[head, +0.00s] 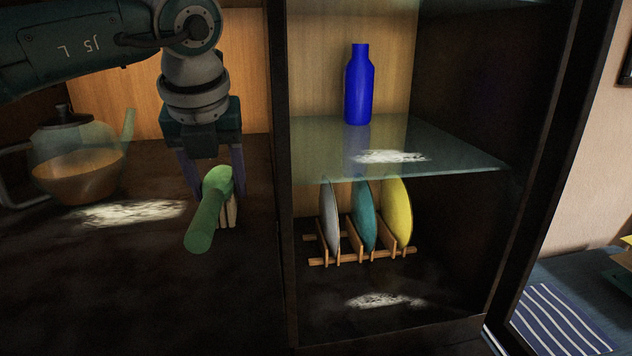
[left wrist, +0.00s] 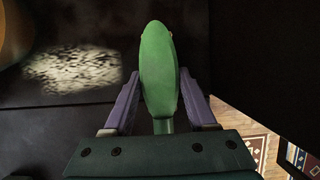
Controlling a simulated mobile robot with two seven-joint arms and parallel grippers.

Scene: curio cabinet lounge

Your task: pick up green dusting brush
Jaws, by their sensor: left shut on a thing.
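The green dusting brush (head: 207,212) has a rounded green body and pale bristles at its right side in the head view. My left gripper (head: 212,172) points down over it and is shut on it, with a purple finger on either side. In the left wrist view the brush (left wrist: 159,75) stands between the two purple fingers of my left gripper (left wrist: 160,100). The head view does not clearly show whether the brush touches the dark surface below. My right gripper is not in view.
A glass teapot (head: 78,160) stands left of the brush. White dusty patches (head: 135,212) lie on the dark surface. To the right, past a dark upright divider (head: 282,200), a blue bottle (head: 359,85) stands on a glass shelf (head: 460,160), above a wooden rack (head: 322,262) holding three plates.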

